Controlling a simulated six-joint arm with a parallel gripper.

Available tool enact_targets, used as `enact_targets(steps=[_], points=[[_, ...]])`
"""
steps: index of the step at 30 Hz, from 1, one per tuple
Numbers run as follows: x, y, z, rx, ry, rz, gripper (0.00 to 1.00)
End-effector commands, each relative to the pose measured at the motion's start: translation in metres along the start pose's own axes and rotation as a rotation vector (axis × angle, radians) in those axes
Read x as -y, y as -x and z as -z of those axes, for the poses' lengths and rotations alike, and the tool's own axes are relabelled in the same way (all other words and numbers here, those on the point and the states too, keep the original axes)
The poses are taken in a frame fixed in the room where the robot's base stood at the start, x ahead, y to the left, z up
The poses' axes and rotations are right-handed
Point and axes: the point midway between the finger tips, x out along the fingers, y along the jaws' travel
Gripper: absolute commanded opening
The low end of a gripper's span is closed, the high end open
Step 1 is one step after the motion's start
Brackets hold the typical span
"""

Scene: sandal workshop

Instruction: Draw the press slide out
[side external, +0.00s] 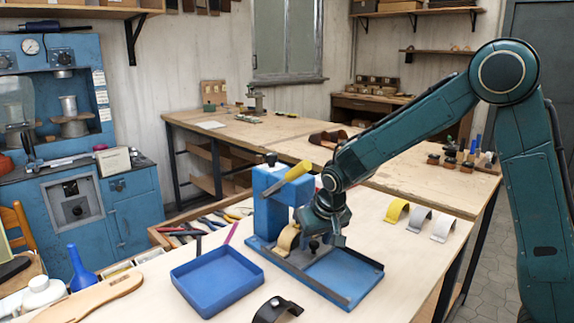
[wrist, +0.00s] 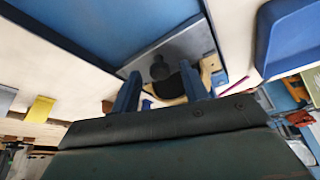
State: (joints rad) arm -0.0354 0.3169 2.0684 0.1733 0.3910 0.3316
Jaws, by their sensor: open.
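The blue press (side external: 270,205) with a yellow lever (side external: 298,171) stands on a blue base on the bench. Its grey slide plate (wrist: 150,52) carries a dark round knob (wrist: 160,70), which also shows in the side view (side external: 313,243). A tan curved strap piece (side external: 287,240) sits at the press, partly hidden by the plate and fingers in the wrist view (wrist: 209,66). My gripper (wrist: 160,84) is open, with its two fingers apart and the knob between or just beyond their tips. Whether they touch it cannot be told. In the side view my gripper (side external: 326,238) is low beside the press.
A blue tray (side external: 217,281) lies left of the press base, with a dark strap piece (side external: 276,308) in front. Yellow (side external: 397,211) and grey (side external: 419,219) curved pieces stand at the right. Bare bench top lies around the base's right and front.

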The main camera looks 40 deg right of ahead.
Motion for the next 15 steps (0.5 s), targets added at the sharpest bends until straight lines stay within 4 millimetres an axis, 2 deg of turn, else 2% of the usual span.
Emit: enact_targets(steps=[8,12,15], points=[[0.0,-0.0007,0.0,0.0,0.0,0.0,0.43],[0.0001,-0.0005,0.0001,0.0,0.0,0.0,0.15],[0.0001,-0.0005,0.0001,-0.001,0.0,0.0,0.0]])
